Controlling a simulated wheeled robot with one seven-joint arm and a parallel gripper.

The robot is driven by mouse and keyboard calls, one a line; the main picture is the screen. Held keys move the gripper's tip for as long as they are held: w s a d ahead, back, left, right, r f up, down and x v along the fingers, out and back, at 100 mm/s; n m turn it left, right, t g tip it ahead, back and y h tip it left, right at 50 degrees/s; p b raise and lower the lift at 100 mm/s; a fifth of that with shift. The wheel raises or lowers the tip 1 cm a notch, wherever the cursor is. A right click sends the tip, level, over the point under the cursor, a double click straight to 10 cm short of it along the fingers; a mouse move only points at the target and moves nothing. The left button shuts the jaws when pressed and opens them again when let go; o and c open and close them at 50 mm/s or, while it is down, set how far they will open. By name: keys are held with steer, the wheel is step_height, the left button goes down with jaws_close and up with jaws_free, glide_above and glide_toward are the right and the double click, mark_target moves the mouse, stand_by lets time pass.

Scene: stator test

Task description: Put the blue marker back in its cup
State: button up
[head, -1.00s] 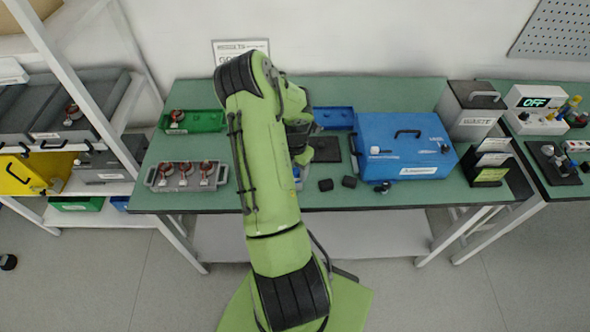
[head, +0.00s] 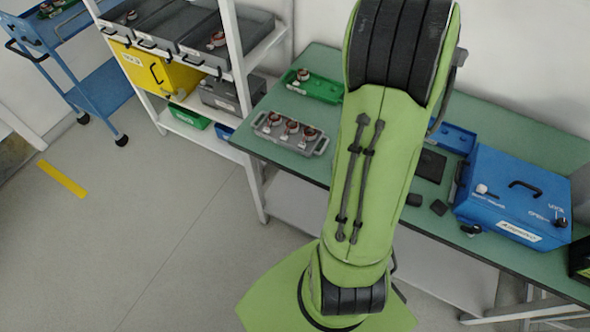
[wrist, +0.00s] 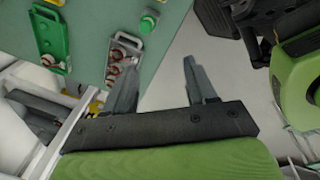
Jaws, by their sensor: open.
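I cannot make out the blue marker or its cup in either view now. My arm covers the middle of the green workbench (head: 335,165) in the head view and may hide them. My gripper (wrist: 161,57) shows in the wrist view with its two grey fingers apart and nothing between them. It is hidden behind my arm in the head view. The fingers point toward the bench edge, with a grey tray of parts (wrist: 122,62) beyond the left finger. A small green-topped object (wrist: 148,22) stands on the bench past the fingertips.
The grey tray (head: 268,122) and a green bin (head: 325,91) lie on the bench's left part. Right of my arm are a blue bin (head: 455,138), small black blocks (head: 438,207) and a blue case (head: 500,170). A white shelf rack (head: 243,80) stands left.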

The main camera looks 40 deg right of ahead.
steer(key=w+a+r+m+t, duration=0.1)
steer(key=a+r+m, duration=0.1)
steer(key=a+r, duration=0.35)
steer(key=w+a+r+m+t, duration=0.1)
steer(key=a+r+m, duration=0.1)
steer(key=a, duration=0.6)
steer(key=s+a+r+m+t, duration=0.1)
steer(key=s+a+r+m, duration=0.3)
steer(key=s+a+m, duration=0.4)
steer(key=s+a, duration=0.2)
steer(key=a, duration=0.3)
steer(key=shift+s+a+t, duration=0.15)
steer(key=shift+a+t, duration=0.2)
steer(key=shift+t, duration=0.05)
steer(key=shift+r, duration=0.1)
